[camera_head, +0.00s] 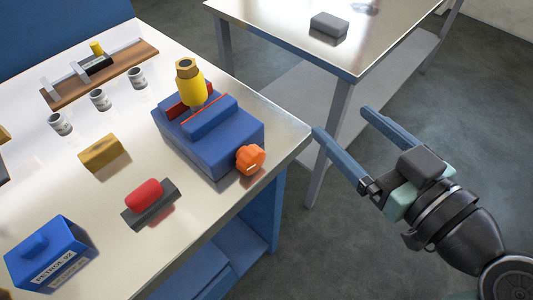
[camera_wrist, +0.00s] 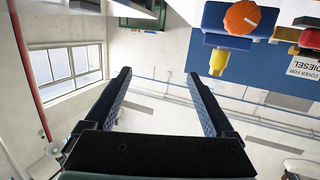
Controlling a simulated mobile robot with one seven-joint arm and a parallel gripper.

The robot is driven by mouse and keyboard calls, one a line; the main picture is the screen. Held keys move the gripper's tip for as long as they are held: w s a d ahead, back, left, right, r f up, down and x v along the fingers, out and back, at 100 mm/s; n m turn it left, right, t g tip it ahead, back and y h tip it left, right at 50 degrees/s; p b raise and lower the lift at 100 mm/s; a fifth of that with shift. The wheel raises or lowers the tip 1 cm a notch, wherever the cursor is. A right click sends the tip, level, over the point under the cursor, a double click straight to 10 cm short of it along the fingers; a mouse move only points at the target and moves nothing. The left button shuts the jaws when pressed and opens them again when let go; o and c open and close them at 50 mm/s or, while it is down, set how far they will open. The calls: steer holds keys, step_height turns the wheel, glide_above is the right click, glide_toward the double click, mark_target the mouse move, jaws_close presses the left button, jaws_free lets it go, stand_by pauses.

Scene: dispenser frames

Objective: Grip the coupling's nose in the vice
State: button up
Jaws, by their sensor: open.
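The blue vice (camera_head: 215,140) stands near the right edge of the steel-topped bench, with red jaw faces and an orange knob (camera_head: 250,159) at its front. The yellow coupling (camera_head: 191,90), with a brass-coloured upper end, stands upright at the red jaws. Its lower end is hidden, and I cannot tell whether the jaws touch it. My gripper (camera_head: 343,124) is open and empty, off the bench's right edge, apart from vice and coupling. In the wrist view the fingers are spread; the coupling (camera_wrist: 218,62) and knob (camera_wrist: 242,17) show upper right.
A red button on a dark base (camera_head: 150,204), an ochre block (camera_head: 102,152) and a blue petrol box (camera_head: 49,252) lie left of the vice. Several small white cans and a wooden tray (camera_head: 135,62) are behind. A second table (camera_head: 285,22) stands beyond open floor.

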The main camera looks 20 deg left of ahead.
mark_target(256, 162)
steer(key=s+f+n+g+y+b, duration=0.4)
steer(key=s+f+n+y, duration=0.1)
steer(key=s+f, duration=0.4)
steer(key=x, duration=1.2)
steer(key=shift+w+f, duration=0.15)
steer(key=c, duration=1.4)
steer(key=shift+m, duration=0.4)
